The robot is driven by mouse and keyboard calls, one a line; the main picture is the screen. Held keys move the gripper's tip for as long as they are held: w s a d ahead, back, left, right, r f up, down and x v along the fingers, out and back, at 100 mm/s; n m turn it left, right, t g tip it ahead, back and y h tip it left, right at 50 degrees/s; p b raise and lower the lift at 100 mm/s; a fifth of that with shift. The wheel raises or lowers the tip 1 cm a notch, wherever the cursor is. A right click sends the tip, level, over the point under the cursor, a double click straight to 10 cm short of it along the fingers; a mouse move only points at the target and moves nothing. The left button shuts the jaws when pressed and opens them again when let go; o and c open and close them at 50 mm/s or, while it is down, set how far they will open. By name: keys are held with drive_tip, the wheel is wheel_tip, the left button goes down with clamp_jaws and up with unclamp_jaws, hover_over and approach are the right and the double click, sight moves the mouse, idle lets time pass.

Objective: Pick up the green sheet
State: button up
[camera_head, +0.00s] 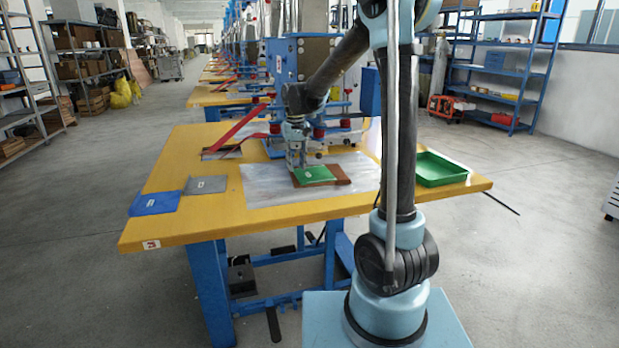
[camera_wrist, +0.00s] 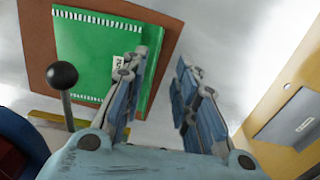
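The green sheet (camera_head: 318,174) lies on a brown sheet (camera_head: 343,181) on the pale mat of the yellow table. It also shows in the wrist view (camera_wrist: 85,55), with white stitch-like marks along two edges and a small white label partly behind a finger. My gripper (camera_head: 297,166) points down close by the sheet's left side in the head view. In the wrist view my gripper (camera_wrist: 167,58) is open, with an empty gap. One finger overlaps the sheet's label-side edge; the other is over the bare mat. I cannot tell whether the fingers touch anything.
A blue press (camera_head: 300,62) stands behind the sheets. A green tray (camera_head: 440,168) is at the table's right. A grey sheet (camera_head: 206,184) and a blue sheet (camera_head: 154,203) lie at the left. A black ball-topped lever (camera_wrist: 63,77) shows beside my gripper.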

sight(298, 173)
drive_tip(key=f, duration=0.4)
drive_tip(key=shift+w+d+f, duration=0.15)
drive_tip(key=shift+d+f, duration=0.05)
drive_tip(key=shift+f, duration=0.2)
clamp_jaws()
